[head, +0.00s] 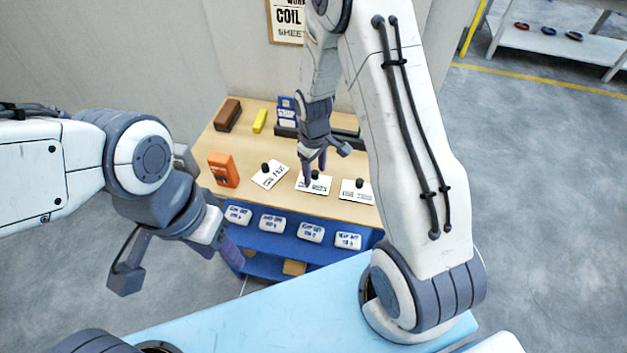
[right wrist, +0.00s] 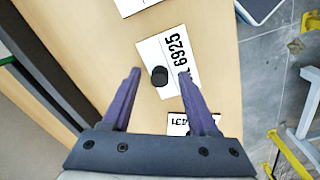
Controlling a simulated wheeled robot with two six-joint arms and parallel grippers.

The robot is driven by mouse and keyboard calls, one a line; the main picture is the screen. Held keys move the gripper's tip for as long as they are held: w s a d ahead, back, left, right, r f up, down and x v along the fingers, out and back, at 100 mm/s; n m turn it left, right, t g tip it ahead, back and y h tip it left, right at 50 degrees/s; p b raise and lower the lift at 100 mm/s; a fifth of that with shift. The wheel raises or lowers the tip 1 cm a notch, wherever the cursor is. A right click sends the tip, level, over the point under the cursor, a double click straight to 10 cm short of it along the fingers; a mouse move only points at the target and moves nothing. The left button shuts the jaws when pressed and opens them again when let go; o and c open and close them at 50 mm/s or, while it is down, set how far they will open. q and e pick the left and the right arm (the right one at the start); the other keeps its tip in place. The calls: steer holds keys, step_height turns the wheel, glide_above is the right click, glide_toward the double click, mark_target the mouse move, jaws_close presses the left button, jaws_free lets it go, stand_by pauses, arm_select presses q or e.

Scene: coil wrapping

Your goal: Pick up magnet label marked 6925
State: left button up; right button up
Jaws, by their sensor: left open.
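The white magnet label marked 6925 (right wrist: 180,78) lies on the wooden table top, with a black round knob (right wrist: 159,76) on it. In the head view it is the middle label (head: 306,187) of three. My right gripper (right wrist: 159,72) is open, its two purple fingers on either side of the knob with gaps showing. In the head view my right gripper (head: 315,170) is right over the middle label; its height above the label is hard to tell. My left gripper (head: 178,258) is open and empty, left of the table's front.
Labels with black knobs lie left (head: 267,179) and right (head: 357,196) of it. An orange device (head: 223,169), a brown block (head: 228,113) and a yellow block (head: 260,121) stand on the table (head: 245,148). Several white tags line the blue front.

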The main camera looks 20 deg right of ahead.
jaws_close()
steer(key=shift+r, duration=0.1)
